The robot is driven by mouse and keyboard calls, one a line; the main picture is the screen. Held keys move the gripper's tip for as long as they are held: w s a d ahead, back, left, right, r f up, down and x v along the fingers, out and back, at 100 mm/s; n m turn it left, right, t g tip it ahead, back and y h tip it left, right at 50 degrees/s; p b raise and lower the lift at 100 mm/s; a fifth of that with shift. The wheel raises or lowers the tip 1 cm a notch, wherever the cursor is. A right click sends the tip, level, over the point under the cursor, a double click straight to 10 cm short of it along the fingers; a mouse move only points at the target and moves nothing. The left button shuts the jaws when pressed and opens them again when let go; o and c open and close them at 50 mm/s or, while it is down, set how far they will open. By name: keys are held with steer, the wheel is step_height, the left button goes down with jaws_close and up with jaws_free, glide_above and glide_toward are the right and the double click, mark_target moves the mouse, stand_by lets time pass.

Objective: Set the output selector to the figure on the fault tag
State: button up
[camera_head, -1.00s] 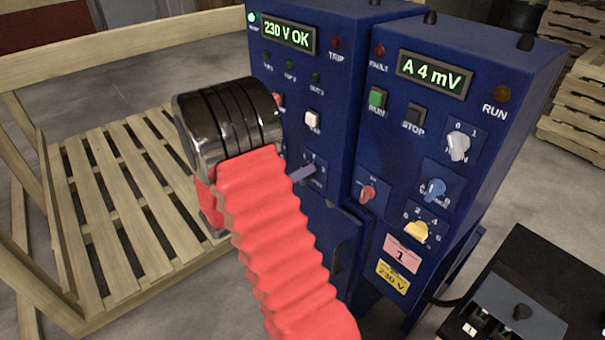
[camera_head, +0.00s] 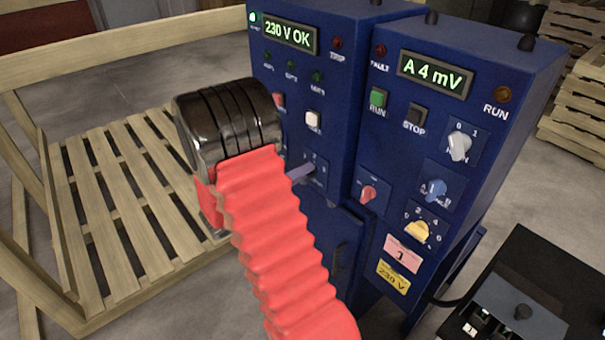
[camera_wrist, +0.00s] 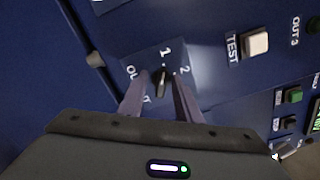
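The output selector (camera_wrist: 162,82) is a small dark knob on a blue plate marked 1 and 2, with other lettering partly covered. It seems to stand roughly in line with the 1, but its pointer end is hard to tell. My gripper (camera_wrist: 160,98) is open, one finger on each side of the knob, with gaps visible. In the head view my gripper (camera_head: 302,173) is at the selector plate (camera_head: 318,182) on the left blue cabinet, partly hiding it. A pink tag (camera_head: 402,254) reading 1 is on the right cabinet; its small print is unreadable.
A yellow tag (camera_head: 393,277) reads 230 V. A white test button (camera_wrist: 255,44) is near the selector. The right cabinet carries several knobs, including a red one (camera_head: 368,192). A wooden crate (camera_head: 120,210) is at left, a black box (camera_head: 520,275) at lower right.

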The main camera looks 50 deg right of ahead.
stand_by(0.3)
steer(key=w+a, duration=0.1)
steer(key=a, duration=1.2)
steer(key=shift+w+a, duration=0.25)
steer(key=shift+a, duration=0.1)
